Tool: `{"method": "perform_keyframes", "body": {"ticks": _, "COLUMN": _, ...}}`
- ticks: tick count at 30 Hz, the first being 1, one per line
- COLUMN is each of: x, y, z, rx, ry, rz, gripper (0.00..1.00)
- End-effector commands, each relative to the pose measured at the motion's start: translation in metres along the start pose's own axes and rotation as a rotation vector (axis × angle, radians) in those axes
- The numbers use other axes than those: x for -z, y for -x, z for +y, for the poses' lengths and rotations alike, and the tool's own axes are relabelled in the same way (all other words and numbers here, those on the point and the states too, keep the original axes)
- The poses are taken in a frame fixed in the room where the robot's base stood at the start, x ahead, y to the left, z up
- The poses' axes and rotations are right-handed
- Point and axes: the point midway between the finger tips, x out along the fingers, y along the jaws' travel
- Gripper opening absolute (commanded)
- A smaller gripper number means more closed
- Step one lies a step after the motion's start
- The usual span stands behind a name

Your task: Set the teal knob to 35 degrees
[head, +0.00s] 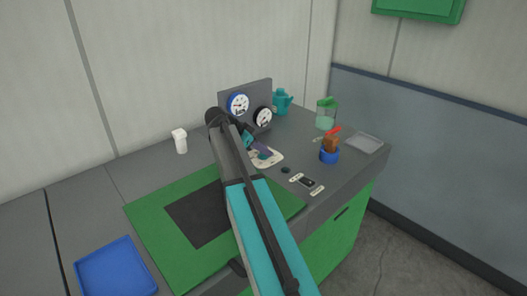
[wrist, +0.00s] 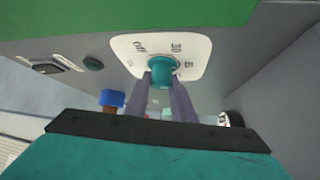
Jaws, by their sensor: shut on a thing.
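The teal knob (wrist: 162,66) sits on a white dial plate (wrist: 196,47) with printed marks, among them "off" and "30". My gripper (wrist: 162,82) is shut on the knob, one finger on each side. The fingers hide part of the knob, and I cannot read its exact setting. In the head view the white plate (head: 275,161) lies on the grey worktop, and my arm and gripper cover most of the knob.
Two round gauges (head: 238,104) stand on a grey panel behind the plate. A black switch (head: 307,182) lies in front. A green mat (head: 150,218) and blue tray (head: 115,268) lie left.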

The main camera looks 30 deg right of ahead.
Motion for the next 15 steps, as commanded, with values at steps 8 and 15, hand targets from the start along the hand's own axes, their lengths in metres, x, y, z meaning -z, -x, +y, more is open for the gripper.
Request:
{"method": "perform_keyframes", "body": {"ticks": 8, "x": -0.0013, "y": -0.0005, "z": 0.0008, "rx": -0.004, "ry": -0.002, "rz": -0.003, "gripper": 0.00}}
{"method": "perform_keyframes", "body": {"ticks": 15, "x": -0.0012, "y": -0.0005, "z": 0.0006, "rx": -0.003, "ry": -0.001, "rz": -0.003, "gripper": 0.41}}
